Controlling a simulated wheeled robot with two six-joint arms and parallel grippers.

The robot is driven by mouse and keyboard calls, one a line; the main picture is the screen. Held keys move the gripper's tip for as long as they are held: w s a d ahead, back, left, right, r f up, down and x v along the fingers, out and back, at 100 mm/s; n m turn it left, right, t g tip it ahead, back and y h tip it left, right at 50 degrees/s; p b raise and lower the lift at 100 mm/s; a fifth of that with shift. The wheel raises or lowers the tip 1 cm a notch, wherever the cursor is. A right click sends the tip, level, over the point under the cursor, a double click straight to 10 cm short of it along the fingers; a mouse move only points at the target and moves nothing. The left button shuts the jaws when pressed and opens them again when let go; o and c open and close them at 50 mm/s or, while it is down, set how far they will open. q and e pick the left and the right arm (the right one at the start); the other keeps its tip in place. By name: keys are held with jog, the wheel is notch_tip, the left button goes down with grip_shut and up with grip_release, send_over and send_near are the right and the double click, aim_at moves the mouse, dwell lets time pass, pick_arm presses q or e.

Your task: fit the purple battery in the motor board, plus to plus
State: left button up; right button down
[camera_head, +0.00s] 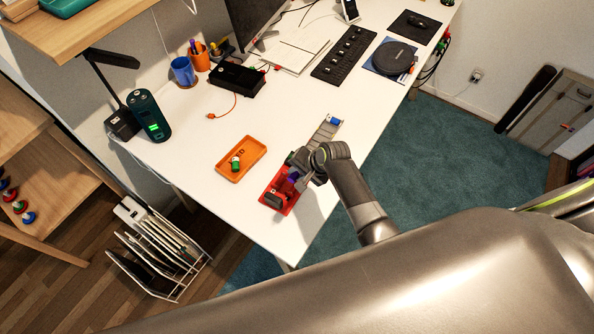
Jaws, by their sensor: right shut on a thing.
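My right gripper (297,172) reaches in over the white desk and is shut on the purple battery (293,177), of which only a small purple part shows. The gripper and battery are at the upper side of a red tray or board (289,206) with a dark block in it near the desk's front edge. A grey strip-like board (321,137) with a blue part at its far end lies just beyond the gripper. I cannot tell for certain which of these is the motor board. Plus marks are too small to see. My left gripper is not in view.
An orange tray (252,147) with a green battery (236,163) lies left of the gripper. A black box (237,79) with an orange cable, cups (184,71), a keyboard (343,54) and a dark round device (393,57) stand farther back. The desk between is mostly clear.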

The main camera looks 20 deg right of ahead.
jog(key=shift+a+r, duration=0.1)
jog(key=shift+f, duration=0.5)
jog(key=shift+f+b, duration=0.3)
jog(key=shift+f, duration=0.05)
notch_tip(320, 180, down, 2)
jog(key=shift+f+b, duration=0.2)
jog(key=shift+b, duration=0.6)
jog(key=shift+f+b, duration=0.3)
jog(key=shift+f, duration=0.15)
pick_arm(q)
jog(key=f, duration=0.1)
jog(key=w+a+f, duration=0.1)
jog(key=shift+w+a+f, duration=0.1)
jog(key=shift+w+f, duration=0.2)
pick_arm(e)
jog(key=shift+f, duration=0.1)
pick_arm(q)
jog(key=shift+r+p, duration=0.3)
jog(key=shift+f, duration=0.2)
pick_arm(e)
jog(key=shift+f, duration=0.25)
